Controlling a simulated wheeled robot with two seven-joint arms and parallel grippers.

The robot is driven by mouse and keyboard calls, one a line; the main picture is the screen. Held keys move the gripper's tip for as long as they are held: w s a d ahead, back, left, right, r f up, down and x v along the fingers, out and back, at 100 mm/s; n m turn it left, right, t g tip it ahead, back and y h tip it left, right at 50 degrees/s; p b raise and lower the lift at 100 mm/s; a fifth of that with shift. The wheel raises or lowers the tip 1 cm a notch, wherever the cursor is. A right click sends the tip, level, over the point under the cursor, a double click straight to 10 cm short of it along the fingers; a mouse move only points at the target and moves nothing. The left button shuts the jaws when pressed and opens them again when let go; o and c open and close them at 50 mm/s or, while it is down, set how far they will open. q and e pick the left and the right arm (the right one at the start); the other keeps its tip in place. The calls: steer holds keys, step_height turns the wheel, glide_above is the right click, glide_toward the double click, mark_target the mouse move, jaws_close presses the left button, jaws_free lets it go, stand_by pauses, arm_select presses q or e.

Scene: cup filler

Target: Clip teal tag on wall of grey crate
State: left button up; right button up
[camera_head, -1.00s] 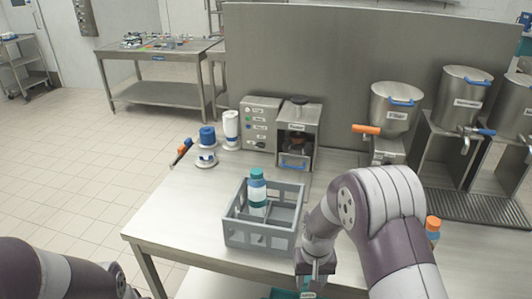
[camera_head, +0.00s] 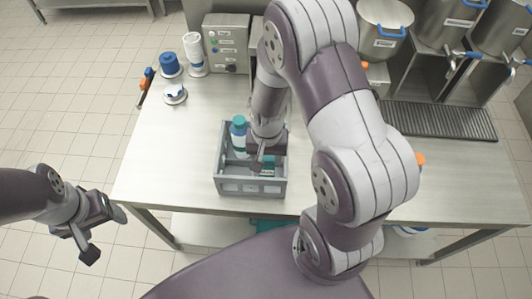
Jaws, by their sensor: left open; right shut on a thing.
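The grey crate (camera_head: 252,187) stands on the steel table near its front edge. A bottle with a teal cap (camera_head: 238,133) stands in its left part. My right gripper (camera_head: 262,162) reaches down over the crate's right part. It is shut on the teal tag (camera_head: 268,169), which shows only as a small patch inside the crate's outline. I cannot tell whether the tag touches a wall. My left gripper (camera_head: 104,234) is open and empty, off the table's left front corner.
A blue-topped container (camera_head: 170,65), a white bottle (camera_head: 194,52) and a control box (camera_head: 226,43) stand at the back left. A steel pot (camera_head: 383,28) and a drip grate (camera_head: 438,119) are at the right. A teal object (camera_head: 268,225) shows below the table edge. The table left of the crate is clear.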

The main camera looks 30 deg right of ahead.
mark_target(267, 176)
steer(key=f+b, duration=0.2)
steer(key=f, duration=0.1)
steer(key=shift+w+f, duration=0.2)
steer(key=f+b, duration=0.1)
steer(key=s+f+b, duration=0.2)
steer(key=f, duration=0.1)
steer(key=shift+s+a, duration=0.15)
steer(key=shift+s, duration=0.1)
jaws_close()
steer(key=w, duration=0.1)
steer(key=w+f, duration=0.1)
steer(key=shift+w+d+f+b, duration=0.2)
steer(key=shift+w+d+b, duration=0.05)
steer(key=shift+w+b, duration=0.15)
steer(key=shift+r, duration=0.1)
steer(key=shift+s, duration=0.15)
steer(key=o, duration=1.2)
jaws_free()
steer(key=shift+s+a, duration=0.1)
steer(key=shift+s, duration=0.15)
steer(key=shift+c, duration=0.2)
arm_select(q)
step_height(267, 176, down, 7)
steer(key=shift+w, duration=0.1)
arm_select(e)
steer(key=shift+w, duration=0.1)
